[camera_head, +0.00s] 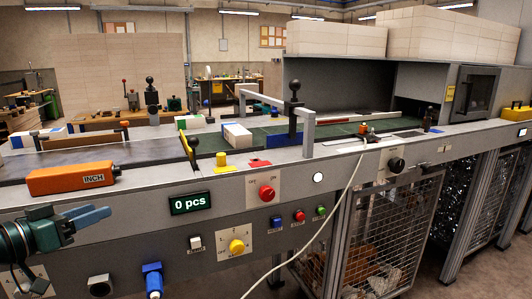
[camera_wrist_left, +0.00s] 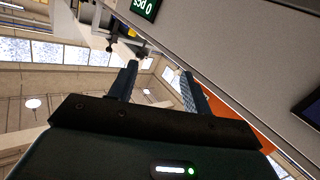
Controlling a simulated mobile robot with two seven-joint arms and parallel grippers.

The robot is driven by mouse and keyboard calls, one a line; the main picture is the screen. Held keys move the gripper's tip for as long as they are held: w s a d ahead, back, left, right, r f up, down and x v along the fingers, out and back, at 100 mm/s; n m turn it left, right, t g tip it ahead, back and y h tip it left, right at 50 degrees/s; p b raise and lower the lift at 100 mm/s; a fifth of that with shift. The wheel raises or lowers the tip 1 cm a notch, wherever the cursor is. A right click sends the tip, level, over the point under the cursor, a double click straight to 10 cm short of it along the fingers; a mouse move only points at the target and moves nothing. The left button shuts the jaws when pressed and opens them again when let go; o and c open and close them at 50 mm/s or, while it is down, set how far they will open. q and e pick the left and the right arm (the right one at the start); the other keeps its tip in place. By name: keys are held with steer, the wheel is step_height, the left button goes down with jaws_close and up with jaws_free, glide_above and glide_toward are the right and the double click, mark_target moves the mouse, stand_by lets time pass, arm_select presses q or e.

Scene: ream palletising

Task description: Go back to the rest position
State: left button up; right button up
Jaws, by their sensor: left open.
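My left gripper (camera_head: 90,219) is at the lower left of the head view, in front of the machine's front panel and below the orange INCH unit. Its blue-grey fingers point right. In the left wrist view the two fingers of the left gripper (camera_wrist_left: 158,85) stand apart with nothing between them. My right gripper is not in view.
The machine (camera_head: 335,168) fills the middle, with a display (camera_head: 190,203) reading 0 pcs and several buttons. An orange INCH box (camera_head: 75,178) lies on its ledge. A white ream (camera_head: 237,136) sits on the green belt. A pale cable (camera_head: 322,223) hangs down in front.

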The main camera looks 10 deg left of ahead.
arm_select(q)
steer(key=s+d+f+g+y+p, duration=0.15)
steer(key=d+f, duration=0.35)
steer(key=f, duration=0.7)
steer(key=s+d+f+g+y+p, duration=0.1)
steer(key=s+d+f+g, duration=0.3)
steer(key=f, duration=0.7)
steer(key=s+d+f, duration=0.2)
steer(key=s+d, duration=0.1)
steer(key=d, duration=0.3)
steer(key=s+d+f+m+p, duration=0.1)
steer(key=s+d+f, duration=0.2)
steer(key=d, duration=0.3)
steer(key=s+d+f+p, duration=0.1)
steer(key=s+d+f, duration=0.1)
steer(key=s+d, duration=0.2)
steer(key=shift+s+d+f, duration=0.25)
steer(key=shift+d+f, duration=0.15)
steer(key=shift+d, duration=0.8)
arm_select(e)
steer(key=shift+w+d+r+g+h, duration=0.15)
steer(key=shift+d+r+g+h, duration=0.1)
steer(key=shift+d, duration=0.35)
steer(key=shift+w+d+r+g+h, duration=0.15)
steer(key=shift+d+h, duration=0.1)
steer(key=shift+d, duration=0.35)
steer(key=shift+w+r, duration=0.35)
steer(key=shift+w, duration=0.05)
